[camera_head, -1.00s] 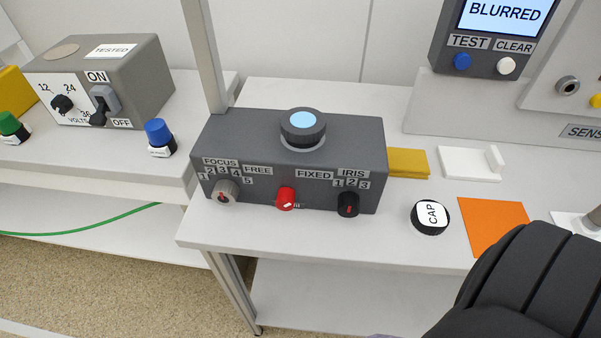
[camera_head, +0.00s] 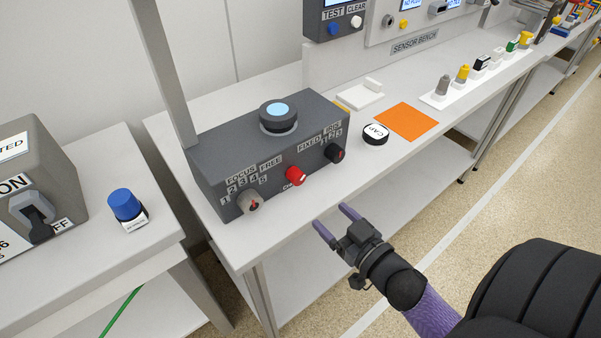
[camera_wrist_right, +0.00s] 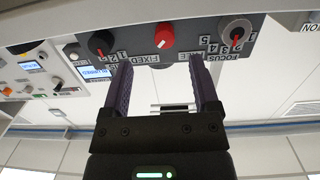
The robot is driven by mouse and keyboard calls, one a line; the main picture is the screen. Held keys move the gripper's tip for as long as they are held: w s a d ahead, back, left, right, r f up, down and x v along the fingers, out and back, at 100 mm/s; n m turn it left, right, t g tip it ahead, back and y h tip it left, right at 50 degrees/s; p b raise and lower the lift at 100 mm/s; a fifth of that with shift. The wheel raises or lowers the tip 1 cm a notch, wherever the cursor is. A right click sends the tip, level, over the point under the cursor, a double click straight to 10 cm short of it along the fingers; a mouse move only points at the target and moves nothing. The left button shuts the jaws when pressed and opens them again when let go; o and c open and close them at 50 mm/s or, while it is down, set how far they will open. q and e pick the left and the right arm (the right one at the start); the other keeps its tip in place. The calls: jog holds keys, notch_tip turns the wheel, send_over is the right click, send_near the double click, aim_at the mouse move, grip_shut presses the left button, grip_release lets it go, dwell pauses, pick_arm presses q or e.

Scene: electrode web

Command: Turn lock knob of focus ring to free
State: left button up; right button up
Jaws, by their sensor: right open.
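The dark grey box (camera_head: 205,165) stands on the bench with a round blue-topped lens (camera_head: 281,115) on top. The red lock knob (camera_head: 295,176) is on its front, between the FREE and FIXED labels, and also shows in the right wrist view (camera_wrist_right: 164,37). It bears a small pale mark; I cannot tell surely which label it points to. The grey focus knob (camera_head: 250,203) is left of it and the black iris knob (camera_head: 335,153) right. My right gripper (camera_head: 334,220) is open and empty, in front of the box and apart from the red knob. My left gripper is out of view.
A black CAP disc (camera_head: 375,134) and an orange sheet (camera_head: 406,121) lie right of the box. A blue-topped piece (camera_head: 127,209) stands on the left bench. A grey post (camera_head: 165,75) rises behind the box. The space before the box front is clear.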

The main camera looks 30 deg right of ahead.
aim_at(301, 179)
jog(key=shift+t+y, duration=0.3)
jog(key=shift+t, duration=0.1)
jog(key=w, duration=0.3)
jog(key=w+r+b, duration=0.1)
jog(key=w, duration=0.2)
jog(key=w+r+b, duration=0.1)
jog(key=w, duration=0.2)
jog(key=shift+w+a+r, duration=0.1)
jog(key=shift+w+a, duration=0.05)
jog(key=shift+a, duration=0.25)
jog(key=shift+w, duration=0.45)
grip_shut()
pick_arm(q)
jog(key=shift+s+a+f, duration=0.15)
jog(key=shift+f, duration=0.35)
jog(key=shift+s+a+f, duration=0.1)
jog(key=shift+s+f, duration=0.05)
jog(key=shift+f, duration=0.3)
